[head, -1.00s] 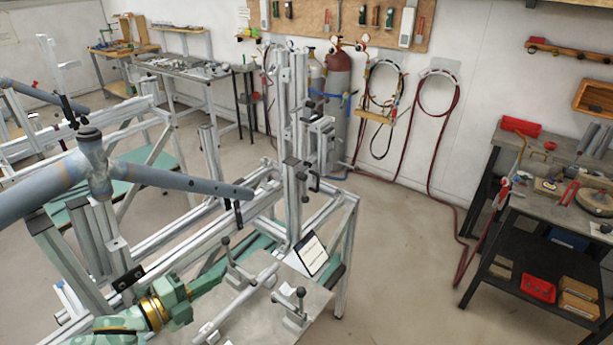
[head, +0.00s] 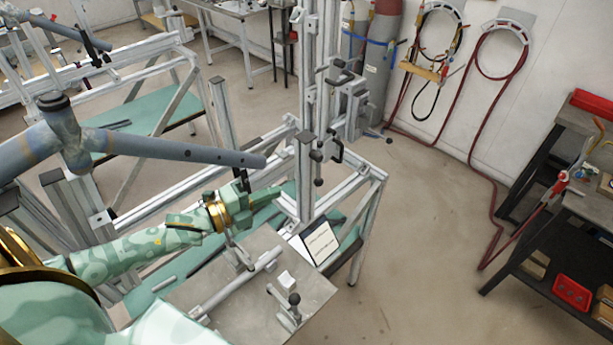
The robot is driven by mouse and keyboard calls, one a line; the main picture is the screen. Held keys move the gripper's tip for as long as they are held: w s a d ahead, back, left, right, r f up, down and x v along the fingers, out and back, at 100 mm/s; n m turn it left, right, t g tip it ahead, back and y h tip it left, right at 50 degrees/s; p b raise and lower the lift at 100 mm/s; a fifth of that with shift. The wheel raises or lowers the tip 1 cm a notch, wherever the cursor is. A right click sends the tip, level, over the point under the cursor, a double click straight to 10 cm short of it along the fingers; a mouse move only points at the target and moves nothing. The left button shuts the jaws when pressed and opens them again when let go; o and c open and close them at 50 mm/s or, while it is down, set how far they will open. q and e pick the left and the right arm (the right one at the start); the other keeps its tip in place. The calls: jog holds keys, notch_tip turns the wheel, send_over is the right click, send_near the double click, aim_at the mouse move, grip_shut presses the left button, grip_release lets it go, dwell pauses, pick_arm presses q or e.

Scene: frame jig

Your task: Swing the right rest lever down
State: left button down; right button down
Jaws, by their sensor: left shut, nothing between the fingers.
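The frame jig carries a grey-blue tube frame (head: 180,150) whose long tube runs to the right over the aluminium rails. A small dark upright piece (head: 241,178) stands by the right end of this tube and looks like the right rest lever; its lower part is hidden behind my gripper. My left gripper (head: 268,197) comes in from the left, green with a gold band, just below the tube's end. Its fingers are shut and empty, pointing right toward the upright post (head: 306,175). I cannot tell whether it touches the lever. My right gripper is out of view.
Black clamp handles (head: 330,150) stick out from the post. Open floor lies to the right, before a dark workbench (head: 560,210).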

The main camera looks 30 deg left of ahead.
pick_arm(q)
jog(key=p+x, duration=0.1)
jog(key=x, duration=0.8)
jog(key=shift+w+d, duration=0.2)
jog(key=shift+w, duration=0.1)
jog(key=b, duration=0.2)
jog(key=t+b, duration=0.1)
jog(key=b, duration=0.1)
jog(key=shift+w+d+f+h, duration=0.15)
jog(key=shift+w+f+h, duration=0.15)
jog(key=shift+w+f, duration=0.1)
jog(key=shift+r, duration=0.45)
